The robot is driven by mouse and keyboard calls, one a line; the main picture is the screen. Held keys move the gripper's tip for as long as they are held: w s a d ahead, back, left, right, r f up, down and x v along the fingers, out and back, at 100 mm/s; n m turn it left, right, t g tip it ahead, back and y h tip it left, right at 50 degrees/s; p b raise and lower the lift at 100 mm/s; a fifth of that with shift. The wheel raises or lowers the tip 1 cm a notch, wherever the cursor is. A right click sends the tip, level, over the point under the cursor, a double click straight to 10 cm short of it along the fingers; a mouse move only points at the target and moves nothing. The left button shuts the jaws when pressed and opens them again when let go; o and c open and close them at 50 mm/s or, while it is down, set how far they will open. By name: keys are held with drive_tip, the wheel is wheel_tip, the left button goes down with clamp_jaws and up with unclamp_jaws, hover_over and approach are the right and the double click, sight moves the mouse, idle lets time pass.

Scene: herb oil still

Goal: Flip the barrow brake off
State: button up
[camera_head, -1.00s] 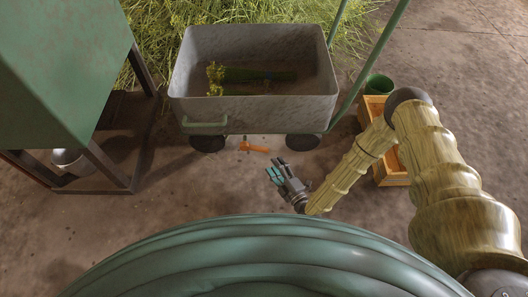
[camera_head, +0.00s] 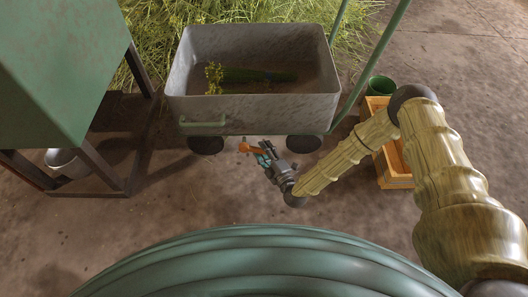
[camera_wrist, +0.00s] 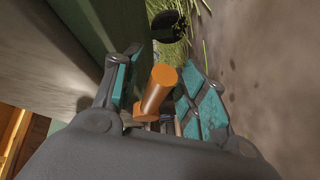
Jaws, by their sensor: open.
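The grey barrow (camera_head: 250,110) stands on the floor with its tray upright and its wheels below. The orange brake lever (camera_head: 249,147) sticks out under the barrow's near side, between the wheels. My gripper (camera_head: 264,154) is open at the lever, partly covering it in the head view. In the wrist view the lever (camera_wrist: 159,88) stands between my two teal fingertips (camera_wrist: 160,85), with gaps visible on both sides. I cannot tell whether either finger touches it.
A herb bundle (camera_head: 250,76) lies in the barrow tray. A wooden crate (camera_head: 394,180) and a green bucket (camera_head: 379,86) stand at right. A green housing on a dark frame (camera_head: 105,165) with a metal pot (camera_head: 66,162) stands at left. Cut grass lies behind.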

drive_tip(key=shift+c, duration=0.3)
clamp_jaws()
